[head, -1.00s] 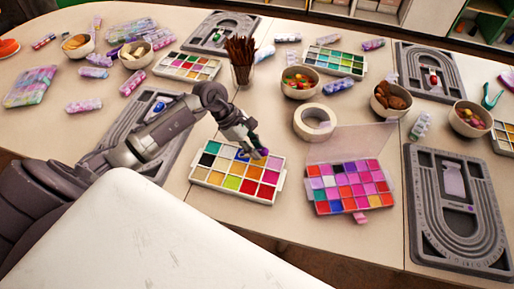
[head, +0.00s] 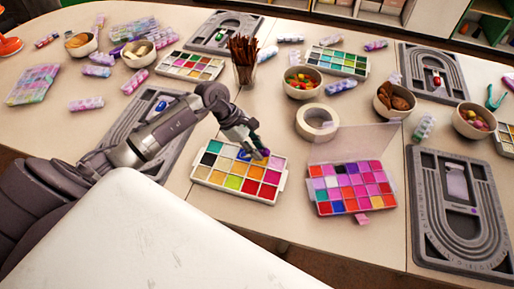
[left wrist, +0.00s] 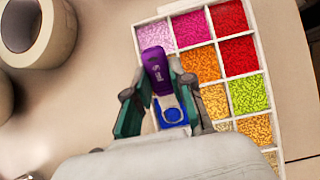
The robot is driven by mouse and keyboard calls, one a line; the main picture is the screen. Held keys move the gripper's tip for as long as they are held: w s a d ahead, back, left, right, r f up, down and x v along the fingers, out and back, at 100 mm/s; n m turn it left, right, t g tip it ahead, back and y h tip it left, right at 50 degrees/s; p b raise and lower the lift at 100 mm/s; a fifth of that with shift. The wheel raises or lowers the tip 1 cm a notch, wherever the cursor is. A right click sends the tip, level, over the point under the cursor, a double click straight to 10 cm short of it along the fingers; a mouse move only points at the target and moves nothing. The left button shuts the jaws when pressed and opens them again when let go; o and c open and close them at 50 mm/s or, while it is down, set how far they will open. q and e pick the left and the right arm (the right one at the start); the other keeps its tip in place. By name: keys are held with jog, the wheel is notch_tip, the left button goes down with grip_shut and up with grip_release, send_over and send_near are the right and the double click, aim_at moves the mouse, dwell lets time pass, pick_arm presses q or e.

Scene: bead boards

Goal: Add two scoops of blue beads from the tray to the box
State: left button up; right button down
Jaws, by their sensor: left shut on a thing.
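The white bead tray (head: 230,193) with compartments of many colours lies on the table near its front edge. The box (head: 319,208), with mostly pink and red compartments and a raised clear lid (head: 350,142), stands right of the tray. My right gripper is not in view.
A roll of tape (head: 316,121) stands behind the box, and a cup of brown sticks (head: 243,74) behind the tray. Grey bead boards (head: 428,235) flank both. Bowls and bead tubes fill the back. A bare strip of table separates tray and box.

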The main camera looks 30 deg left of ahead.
aim_at(268, 152)
pick_arm(q)
jog(key=b, duration=0.3)
jog(key=shift+w+f, duration=0.15)
jog(key=shift+f, duration=0.05)
jog(key=shift+r+b, duration=0.1)
jog(key=shift+b, duration=0.35)
jog(key=shift+d+r+p, duration=0.2)
jog(key=shift+r+p, duration=0.6)
jog(key=shift+r, duration=0.05)
jog(key=shift+d+r+p, duration=0.15)
jog(key=shift+r+p, duration=0.65)
jog(key=shift+r, duration=0.05)
jog(key=d+y+p, duration=0.1)
jog(key=p, duration=0.1)
jog(key=y+p, duration=0.2)
jog(key=p, duration=0.1)
jog(key=shift+w+d+g+y, duration=0.15)
jog(key=shift+d+g+y, duration=0.15)
jog(key=shift+d+g, duration=0.1)
jog(key=shift+d+r+g+y+p, duration=0.3)
jog(key=shift+r+y+p, duration=0.2)
jog(key=shift+y+p, duration=0.5)
